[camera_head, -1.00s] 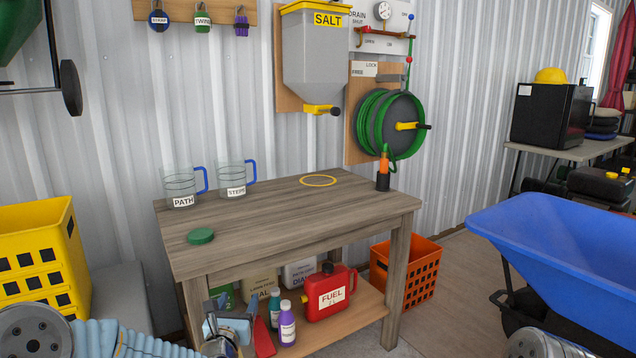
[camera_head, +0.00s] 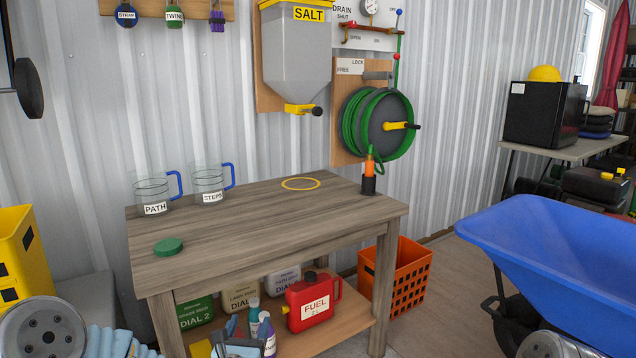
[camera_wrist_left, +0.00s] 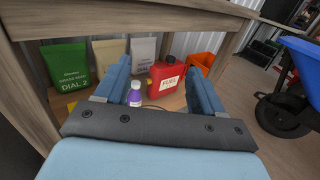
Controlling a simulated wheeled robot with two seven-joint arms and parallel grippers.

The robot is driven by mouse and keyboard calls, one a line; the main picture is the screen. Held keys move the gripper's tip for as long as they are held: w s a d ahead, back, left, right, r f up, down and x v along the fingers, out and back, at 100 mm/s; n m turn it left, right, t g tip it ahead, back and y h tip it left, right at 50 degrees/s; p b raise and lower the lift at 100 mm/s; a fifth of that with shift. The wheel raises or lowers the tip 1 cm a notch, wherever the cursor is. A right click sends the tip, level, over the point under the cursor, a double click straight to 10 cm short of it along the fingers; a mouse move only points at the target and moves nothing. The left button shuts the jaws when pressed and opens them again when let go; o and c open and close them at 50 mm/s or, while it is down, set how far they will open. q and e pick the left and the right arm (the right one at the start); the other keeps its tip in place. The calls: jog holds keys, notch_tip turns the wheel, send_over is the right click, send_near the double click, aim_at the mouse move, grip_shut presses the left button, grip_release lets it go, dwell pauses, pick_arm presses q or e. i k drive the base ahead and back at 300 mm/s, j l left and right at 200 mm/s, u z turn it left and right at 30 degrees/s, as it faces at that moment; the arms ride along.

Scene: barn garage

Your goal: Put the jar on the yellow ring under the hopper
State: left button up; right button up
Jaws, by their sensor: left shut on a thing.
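The yellow ring (camera_head: 300,190) lies flat on the wooden bench top, towards the back right. The grey SALT hopper (camera_head: 297,58) hangs on the wall above it, its yellow outlet pointing down. My left gripper (camera_head: 240,346) is low in front of the bench, below its top, partly cut off by the picture's bottom edge. In the left wrist view its two blue fingers (camera_wrist_left: 160,72) stand apart, held on something clear, seemingly the jar; its outline hardly shows. My right gripper is not in view.
PATH (camera_head: 154,195) and STEPS (camera_head: 209,187) jugs and a green lid (camera_head: 168,246) stand on the bench (camera_head: 240,240). An orange-tipped nozzle (camera_head: 369,175) stands right of the ring. Bottles and a red FUEL can (camera_head: 312,303) fill the shelf. A blue wheelbarrow (camera_head: 560,260) is at right.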

aim_at(301, 183)
jog(key=i+l+z, duration=0.2)
jog(key=i+l, duration=0.15)
jog(key=i, duration=0.15)
jog(key=i+l+z, duration=0.2)
jog(key=i, duration=0.35)
jog(key=l, duration=0.1)
